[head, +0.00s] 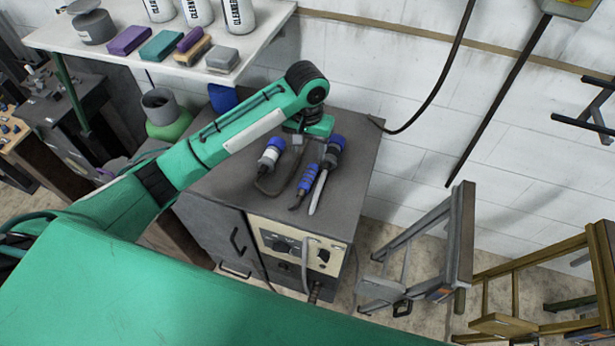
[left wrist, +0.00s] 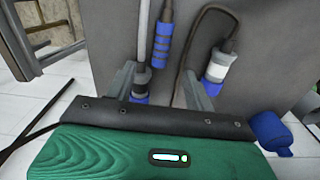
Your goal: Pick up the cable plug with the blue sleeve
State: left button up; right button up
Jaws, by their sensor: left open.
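Three blue-marked pieces lie on the grey cabinet top. One is a ribbed blue sleeve (head: 309,177) with dark ends, also in the left wrist view (left wrist: 162,42). Left of it lies a white plug with blue ends (head: 269,156), also in the wrist view (left wrist: 216,68). To its right lies a dark plug with blue parts (head: 332,152), partly hidden by a finger in the wrist view (left wrist: 140,88). My left gripper (head: 309,143) is open and empty, close to the plugs at their wall side. In the wrist view its fingers (left wrist: 160,78) stand apart. My right gripper is out of view.
The cabinet (head: 215,190) has a front control panel (head: 290,245). A shelf (head: 165,58) with bottles and blocks is at the upper left. A blue object (left wrist: 270,132) shows beside the cabinet. A grey stand (head: 430,240) stands right, with floor between.

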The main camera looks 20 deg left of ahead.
pick_arm(q)
jog(key=p, duration=0.2)
send_over(307, 178)
jog(key=f, duration=0.7)
jog(key=shift+w+a+f, duration=0.1)
jog(key=shift+w+f, duration=0.1)
jog(key=shift+w, duration=0.15)
jog(key=shift+s+f+p, duration=0.15)
jog(key=shift+f+p, duration=0.25)
jog(key=shift+f, duration=0.1)
jog(key=f, duration=0.1)
jog(key=f+p, duration=0.1)
jog(key=f, duration=0.1)
jog(key=shift+s+f+p, duration=0.25)
jog(key=shift+s+p, duration=0.05)
jog(key=shift+f, duration=0.55)
grip_shut()
